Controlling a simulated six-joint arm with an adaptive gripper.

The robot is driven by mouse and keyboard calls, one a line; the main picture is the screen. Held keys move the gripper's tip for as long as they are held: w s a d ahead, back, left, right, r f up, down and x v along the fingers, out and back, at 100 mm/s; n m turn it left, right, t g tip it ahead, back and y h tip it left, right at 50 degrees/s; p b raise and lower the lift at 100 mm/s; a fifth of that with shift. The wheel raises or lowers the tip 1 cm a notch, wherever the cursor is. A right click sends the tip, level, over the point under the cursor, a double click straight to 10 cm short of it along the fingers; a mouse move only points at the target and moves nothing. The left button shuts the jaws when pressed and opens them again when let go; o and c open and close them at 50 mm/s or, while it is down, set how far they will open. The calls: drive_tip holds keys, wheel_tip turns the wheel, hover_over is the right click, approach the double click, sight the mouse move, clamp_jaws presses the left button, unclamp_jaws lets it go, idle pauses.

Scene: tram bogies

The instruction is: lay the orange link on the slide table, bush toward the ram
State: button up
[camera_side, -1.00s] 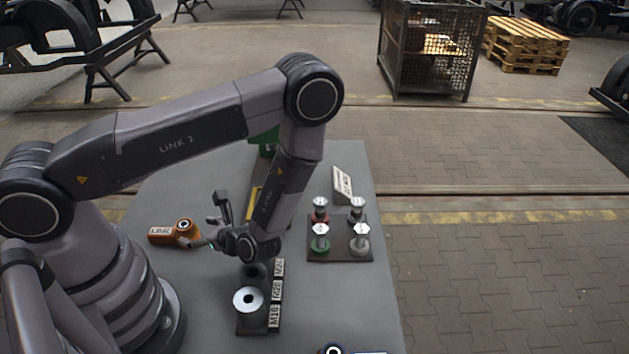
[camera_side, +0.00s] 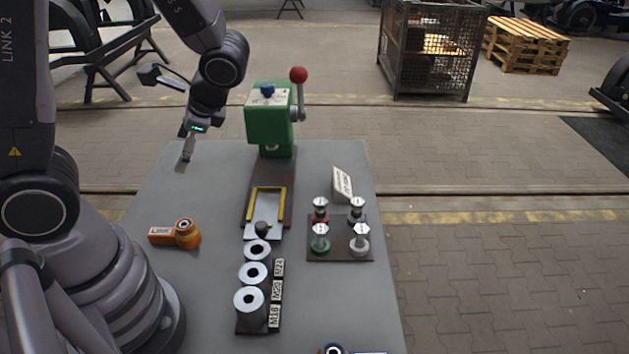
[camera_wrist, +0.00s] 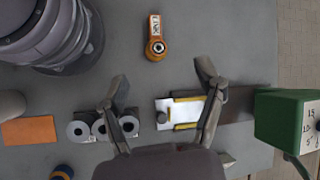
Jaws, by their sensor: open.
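The orange link (camera_side: 160,238) lies flat on the grey bench at the left, its round bush end (camera_side: 186,227) pointing right. In the wrist view the link (camera_wrist: 155,28) is ahead of the fingers, bush end nearest them. The slide table (camera_side: 264,222), a pale plate with a yellow stop frame, is empty before the green press (camera_side: 270,126), which bears the ram; the ram itself is not clearly visible. In the wrist view a finger partly covers the slide table (camera_wrist: 165,104). My gripper (camera_side: 187,152) is open and empty, above the bench's far left part.
The press has a red-knobbed lever (camera_side: 299,76). Bench around the link is clear.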

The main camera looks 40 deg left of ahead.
wheel_tip(320, 180, up, 8)
drive_tip(key=s+d+n+t+h, duration=0.2)
drive_tip(key=n+t+h, duration=0.1)
drive_tip(key=t+h, duration=0.1)
drive_tip(key=shift+s+r+n, duration=0.2)
drive_tip(key=shift+s+n, duration=0.1)
drive_tip(key=shift+n, duration=0.1)
drive_tip(key=shift+o, duration=0.4)
drive_tip(key=s+d+r+n+t+h, duration=0.2)
drive_tip(key=s+r+t, duration=0.1)
drive_tip(key=r, duration=0.3)
drive_tip(key=shift+s+d+t, duration=0.15)
drive_tip(key=shift+d+t, duration=0.1)
drive_tip(key=shift+t, duration=0.55)
drive_tip(key=shift+r, duration=0.1)
